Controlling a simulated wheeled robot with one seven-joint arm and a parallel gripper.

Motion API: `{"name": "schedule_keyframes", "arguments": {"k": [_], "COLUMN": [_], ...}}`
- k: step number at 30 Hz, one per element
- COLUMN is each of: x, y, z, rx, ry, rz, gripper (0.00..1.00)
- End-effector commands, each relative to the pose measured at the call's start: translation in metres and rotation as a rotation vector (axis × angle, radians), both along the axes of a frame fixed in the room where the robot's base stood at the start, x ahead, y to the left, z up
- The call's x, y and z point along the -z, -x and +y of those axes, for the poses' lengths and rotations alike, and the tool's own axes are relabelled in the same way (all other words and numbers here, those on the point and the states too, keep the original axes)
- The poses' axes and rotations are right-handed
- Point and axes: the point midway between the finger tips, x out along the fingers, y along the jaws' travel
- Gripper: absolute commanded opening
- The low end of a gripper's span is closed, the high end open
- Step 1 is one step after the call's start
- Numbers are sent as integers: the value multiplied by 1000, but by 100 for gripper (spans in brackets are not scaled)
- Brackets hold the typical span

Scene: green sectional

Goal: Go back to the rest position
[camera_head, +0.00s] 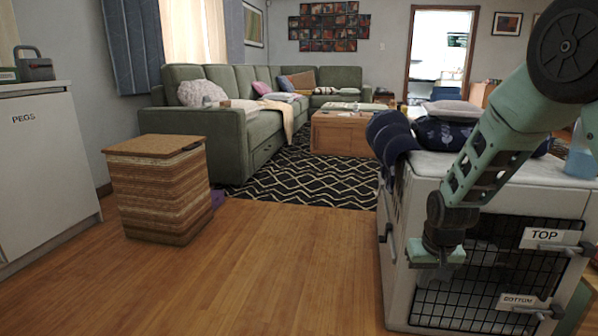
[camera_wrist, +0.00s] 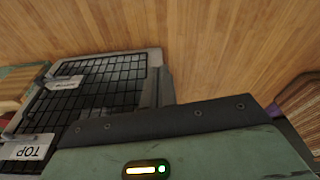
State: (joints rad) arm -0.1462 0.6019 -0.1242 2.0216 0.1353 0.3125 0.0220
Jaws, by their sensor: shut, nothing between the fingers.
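My gripper (camera_head: 436,258) hangs at the end of my pale green arm, at the right in the head view. It is in front of the upper left part of a white crate (camera_head: 398,270) with a black wire door. It is shut with nothing in it. In the wrist view my gripper (camera_wrist: 168,122) fills the bottom as a green body with a dark edge. The crate's wire door (camera_wrist: 95,90) shows at the left there. I cannot tell whether my gripper touches the crate.
The crate door carries TOP (camera_head: 545,235) and BOTTOM (camera_head: 517,300) labels. A woven hamper (camera_head: 160,190) stands at the left by a white PEGS cabinet (camera_head: 40,170). Wood floor (camera_head: 270,270) between is clear. A green sectional (camera_head: 232,140) stands behind.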

Motion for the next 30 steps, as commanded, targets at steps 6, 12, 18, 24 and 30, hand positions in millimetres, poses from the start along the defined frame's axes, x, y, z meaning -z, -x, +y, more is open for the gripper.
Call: {"name": "schedule_keyframes", "arguments": {"k": [6,12,18,24,30], "x": [-81,-132,-157,-183,-221], "y": [93,198,277,323,322], "z": [109,162,171,165,165], "rx": [-249,-489,-665,-768,-765], "ry": [-87,-86,-35,18,17], "rz": [68,129,169,191,191], "gripper": [0,0,0,0,0]}}
